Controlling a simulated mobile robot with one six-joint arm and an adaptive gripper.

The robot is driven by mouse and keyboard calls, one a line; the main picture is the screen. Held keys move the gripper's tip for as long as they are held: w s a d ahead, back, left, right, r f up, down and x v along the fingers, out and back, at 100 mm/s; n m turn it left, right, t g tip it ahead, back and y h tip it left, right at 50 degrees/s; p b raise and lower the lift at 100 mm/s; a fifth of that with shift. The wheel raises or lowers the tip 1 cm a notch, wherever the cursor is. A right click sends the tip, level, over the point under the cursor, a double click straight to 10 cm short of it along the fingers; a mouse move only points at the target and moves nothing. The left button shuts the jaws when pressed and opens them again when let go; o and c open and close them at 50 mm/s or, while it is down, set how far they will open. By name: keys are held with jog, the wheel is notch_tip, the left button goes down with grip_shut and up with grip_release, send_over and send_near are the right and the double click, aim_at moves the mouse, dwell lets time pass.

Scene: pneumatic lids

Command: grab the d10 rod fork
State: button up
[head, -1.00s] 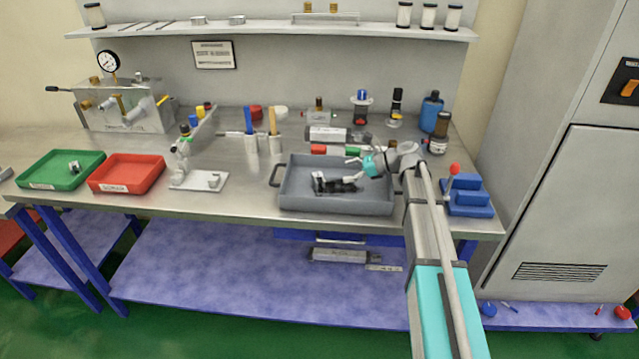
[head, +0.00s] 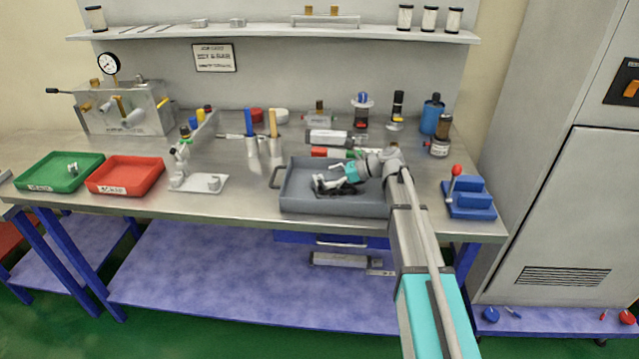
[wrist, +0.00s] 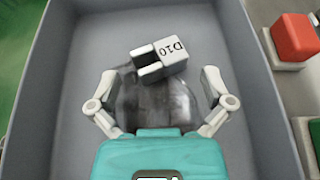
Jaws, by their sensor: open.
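The D10 rod fork (wrist: 160,60) is a small pale block with two prongs and the black mark D10 on it. In the wrist view it lies in the grey tray (wrist: 85,22), just beyond my gripper (wrist: 160,80) and near the midline between the fingers. My gripper is open, with one finger on each side and nothing held. A dark, blurred, glossy patch (wrist: 158,103) shows between the fingers; I cannot tell what it is. In the head view my gripper (head: 319,182) is over the grey tray (head: 350,206), and the fork cannot be made out there.
A red block (wrist: 295,37) stands right of the tray in the wrist view. In the head view, a blue stepped holder (head: 470,200) is right of the tray. Cylinders (head: 330,137) lie behind it. Red (head: 125,188) and green (head: 35,186) trays are at left.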

aim_at(318, 179)
jog(key=shift+b+x, duration=0.5)
jog(key=shift+x, duration=1.4)
jog(key=shift+s+r, duration=0.1)
jog(key=shift+r, duration=0.05)
jog(key=c, duration=0.9)
jog(key=shift+r, duration=0.1)
notch_tip(318, 179, up, 3)
jog(key=p, duration=0.3)
jog(key=s+a+r+p, duration=0.7)
jog(key=s+r+p, duration=0.2)
jog(key=s, duration=0.3)
jog(key=shift+r+p, duration=0.4)
jog(key=shift+p, duration=0.15)
